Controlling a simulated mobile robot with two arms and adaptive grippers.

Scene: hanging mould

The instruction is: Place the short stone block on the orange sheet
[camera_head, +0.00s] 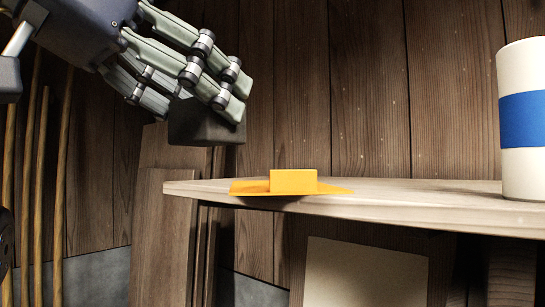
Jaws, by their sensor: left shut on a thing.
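My left gripper (228,101) comes in from the upper left and is shut on a dark grey block, which looks like the short stone block (203,127). The fingers cover the block's upper part. The orange sheet (247,187) lies flat at the left end of the shelf, apart from the held block. A small yellow-orange block (293,181) sits on the sheet and hides part of it. My right gripper is not in view.
The pale wooden shelf (420,198) runs to the right and is bare between the sheet and a white cylinder with a blue band (524,120). Wooden boards (160,225) lean below the held block. Several thin poles (38,190) stand at the left. A plank wall is behind.

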